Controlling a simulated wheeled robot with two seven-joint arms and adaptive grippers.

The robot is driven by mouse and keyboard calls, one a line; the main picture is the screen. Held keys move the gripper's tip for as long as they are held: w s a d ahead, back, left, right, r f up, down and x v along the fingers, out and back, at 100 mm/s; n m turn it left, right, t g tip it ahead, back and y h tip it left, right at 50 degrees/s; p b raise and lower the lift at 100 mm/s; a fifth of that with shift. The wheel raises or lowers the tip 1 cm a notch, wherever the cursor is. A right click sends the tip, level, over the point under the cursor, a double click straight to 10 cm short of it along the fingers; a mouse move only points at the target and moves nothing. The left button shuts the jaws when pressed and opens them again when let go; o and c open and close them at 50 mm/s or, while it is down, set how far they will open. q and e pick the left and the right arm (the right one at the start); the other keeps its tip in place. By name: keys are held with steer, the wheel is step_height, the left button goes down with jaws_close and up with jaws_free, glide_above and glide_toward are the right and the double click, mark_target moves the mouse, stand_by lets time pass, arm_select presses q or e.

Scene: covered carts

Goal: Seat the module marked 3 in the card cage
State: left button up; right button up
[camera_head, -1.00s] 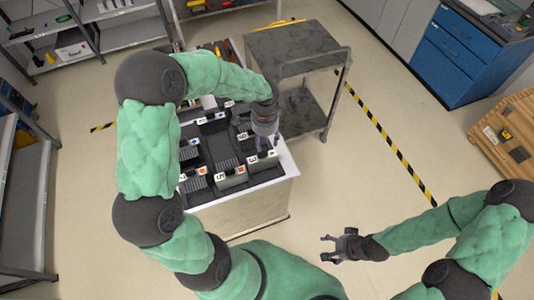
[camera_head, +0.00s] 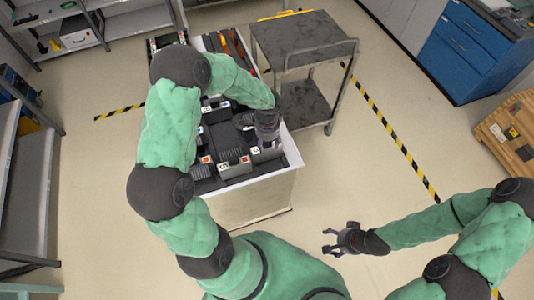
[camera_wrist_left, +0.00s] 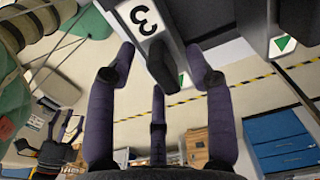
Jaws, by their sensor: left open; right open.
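The module marked 3 (camera_head: 256,150) stands at the near right of the dark-lined white cart. Its white label reading 3 shows large in the left wrist view (camera_wrist_left: 144,17). My left gripper (camera_head: 268,138) is right above this module. In the left wrist view its purple fingers (camera_wrist_left: 163,60) are spread, with the module's dark projecting part between them; I see no closed grip. My right gripper (camera_head: 335,240) is open and empty, over the floor to the right of the cart. I cannot tell the card cage apart from the dark insert; my left arm covers part of it.
Other labelled modules, one marked 5 (camera_head: 224,165), stand close to the left of module 3. A grey two-shelf cart (camera_head: 300,35) stands behind to the right. Shelves (camera_head: 30,190) line the left. The floor at right has yellow-black tape (camera_head: 390,140).

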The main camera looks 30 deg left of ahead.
arm_select(q)
steer(key=shift+f, duration=0.3)
jaws_close()
steer(key=shift+r, duration=0.1)
steer(key=shift+r, duration=0.1)
